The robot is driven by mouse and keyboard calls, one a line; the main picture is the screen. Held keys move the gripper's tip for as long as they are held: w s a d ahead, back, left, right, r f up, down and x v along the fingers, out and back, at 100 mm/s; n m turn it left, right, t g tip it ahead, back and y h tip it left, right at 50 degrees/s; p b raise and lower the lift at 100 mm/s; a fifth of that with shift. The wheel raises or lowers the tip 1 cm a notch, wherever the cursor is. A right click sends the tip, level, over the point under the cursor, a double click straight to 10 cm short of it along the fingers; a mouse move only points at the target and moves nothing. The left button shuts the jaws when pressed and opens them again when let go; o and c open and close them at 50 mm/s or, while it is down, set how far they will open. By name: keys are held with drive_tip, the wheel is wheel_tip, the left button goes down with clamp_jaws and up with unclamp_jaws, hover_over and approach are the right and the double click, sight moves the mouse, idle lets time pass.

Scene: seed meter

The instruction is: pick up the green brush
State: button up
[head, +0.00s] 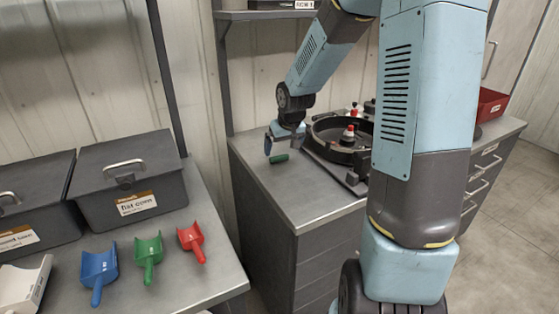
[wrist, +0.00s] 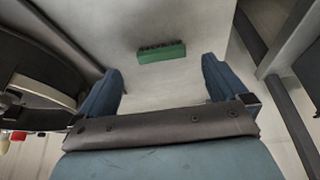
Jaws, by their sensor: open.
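The green brush (head: 279,158) lies on the grey top of the far cabinet, near its left side. In the wrist view the brush (wrist: 162,53) is a green block with dark bristles along its upper edge. It lies crosswise ahead of my fingers. My gripper (head: 277,143) is above the cabinet top, close to the brush. In the wrist view my gripper (wrist: 160,85) has its two blue fingers wide apart with nothing between them. The brush appears beyond the fingertips, roughly centred between them. I cannot tell the exact height of my fingers above it.
A round black seed meter (head: 322,128) with red-and-white knobs stands right of the brush. A red bin (head: 490,104) is farther right. A nearer bench (head: 190,272) holds grey lidded boxes and blue, green and red scoops. A shelf (head: 262,15) hangs above the cabinet.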

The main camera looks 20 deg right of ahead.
sight(279, 157)
drive_tip(key=shift+x, duration=2.7)
drive_tip(key=shift+w+r, duration=0.1)
drive_tip(key=shift+w, duration=0.1)
drive_tip(key=shift+a, duration=0.1)
drive_tip(key=shift+c, duration=0.4)
drive_tip(key=c, duration=1)
drive_tip(key=shift+r, duration=0.15)
